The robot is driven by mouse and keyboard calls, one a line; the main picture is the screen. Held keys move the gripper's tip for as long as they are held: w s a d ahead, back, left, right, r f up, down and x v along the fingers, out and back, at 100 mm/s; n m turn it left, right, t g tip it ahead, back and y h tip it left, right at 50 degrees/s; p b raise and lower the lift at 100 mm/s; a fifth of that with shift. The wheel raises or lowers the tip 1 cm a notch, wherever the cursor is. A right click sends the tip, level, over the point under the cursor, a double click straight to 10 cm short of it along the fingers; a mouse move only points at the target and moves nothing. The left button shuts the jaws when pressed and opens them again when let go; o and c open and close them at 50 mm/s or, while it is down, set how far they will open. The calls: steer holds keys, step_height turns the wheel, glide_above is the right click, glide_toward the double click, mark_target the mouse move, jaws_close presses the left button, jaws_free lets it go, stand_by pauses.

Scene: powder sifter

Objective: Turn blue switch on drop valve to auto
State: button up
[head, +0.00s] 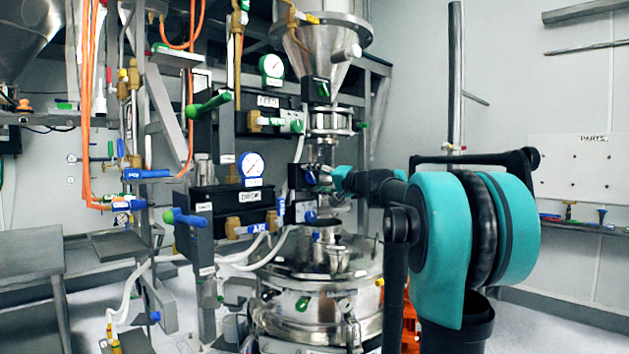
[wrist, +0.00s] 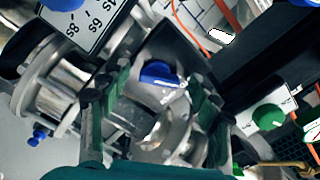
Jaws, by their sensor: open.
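The switch's setting is too small to read. I cannot tell whether a finger touches it.
A green knob (wrist: 268,117) is right of my fingers in the wrist view. The steel sifter lid (head: 320,262) lies below; hoses and pipes crowd the left.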

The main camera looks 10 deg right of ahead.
steer(key=v, duration=1.1)
steer(key=shift+s+d, duration=0.15)
steer(key=shift+s, duration=0.05)
steer(key=shift+f, duration=0.1)
steer(key=s+a+f+n+g+h, duration=0.1)
steer(key=s+a+f+g, duration=0.25)
steer(key=f, duration=0.75)
steer(key=s+a+f+n+g+h, duration=0.1)
steer(key=s+a+f+g+h, duration=0.3)
steer(key=f, duration=0.7)
steer(key=s+a+f+n+y, duration=0.1)
steer(key=s+a+f, duration=0.1)
steer(key=s+f, duration=0.65)
steer(key=s+d+f+g+h, duration=0.1)
steer(key=s+d+f+h, duration=0.2)
steer(key=s+f, duration=0.4)
steer(key=s+d+f+n+g+h, duration=0.1)
steer(key=s+f, duration=0.7)
steer(key=f, duration=0.8)
steer(key=d+g+h, duration=0.1)
steer(key=d+h, duration=0.1)
steer(key=d, duration=0.1)
steer(key=shift+s+f+n+h, duration=0.3)
steer(key=shift+f, duration=0.05)
